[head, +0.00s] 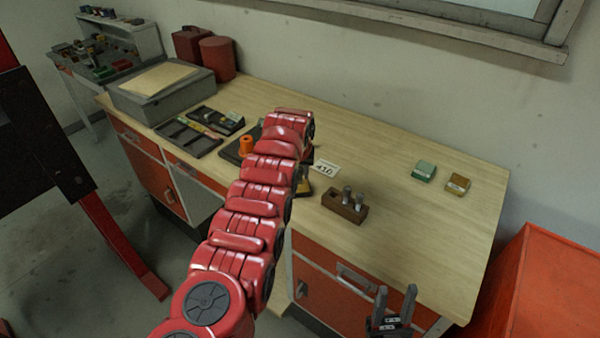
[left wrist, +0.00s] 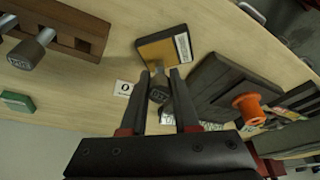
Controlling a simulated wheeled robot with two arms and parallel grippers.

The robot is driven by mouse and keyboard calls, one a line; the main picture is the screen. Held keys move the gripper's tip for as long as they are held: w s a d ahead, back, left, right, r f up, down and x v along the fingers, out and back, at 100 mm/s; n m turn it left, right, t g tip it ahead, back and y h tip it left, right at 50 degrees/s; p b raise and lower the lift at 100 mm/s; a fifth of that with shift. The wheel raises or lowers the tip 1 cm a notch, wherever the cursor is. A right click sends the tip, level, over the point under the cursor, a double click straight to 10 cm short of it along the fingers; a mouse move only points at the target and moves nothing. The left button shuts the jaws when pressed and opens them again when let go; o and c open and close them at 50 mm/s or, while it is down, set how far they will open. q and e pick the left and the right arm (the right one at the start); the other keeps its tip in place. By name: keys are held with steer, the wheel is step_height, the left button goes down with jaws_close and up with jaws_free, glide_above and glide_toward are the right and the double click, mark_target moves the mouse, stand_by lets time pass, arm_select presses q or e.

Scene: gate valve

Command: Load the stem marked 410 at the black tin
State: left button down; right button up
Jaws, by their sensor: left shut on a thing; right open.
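In the left wrist view my left gripper (left wrist: 160,82) is shut on a grey cylindrical stem (left wrist: 158,92). Dark marks show on the stem's end, but I cannot read them surely. A white card (head: 325,168) reading 410 lies on the bench; it also shows beside the left fingers in the left wrist view (left wrist: 125,88). A square black piece with a yellow-brown face (left wrist: 165,48) and a white label sits just beyond the fingertips; I cannot tell if it is the black tin. My red left arm hides its gripper in the head view. My right gripper (head: 394,305) is open and empty near the bench's front edge.
A wooden block (head: 343,207) holds upright stems. A green tin (head: 424,170) and a mustard tin (head: 458,184) stand to the right. An orange spool-like part (head: 246,146) stands on a dark base left of my arm. Black trays (head: 190,138) lie farther left. The right bench top is mostly clear.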

arm_select(q)
steer(key=shift+f+b, duration=0.4)
steer(key=shift+f, duration=0.15)
stand_by(0.4)
steer(key=shift+s+f, duration=0.1)
steer(key=shift+f, duration=0.05)
stand_by(1.4)
steer(key=shift+r, duration=3.6)
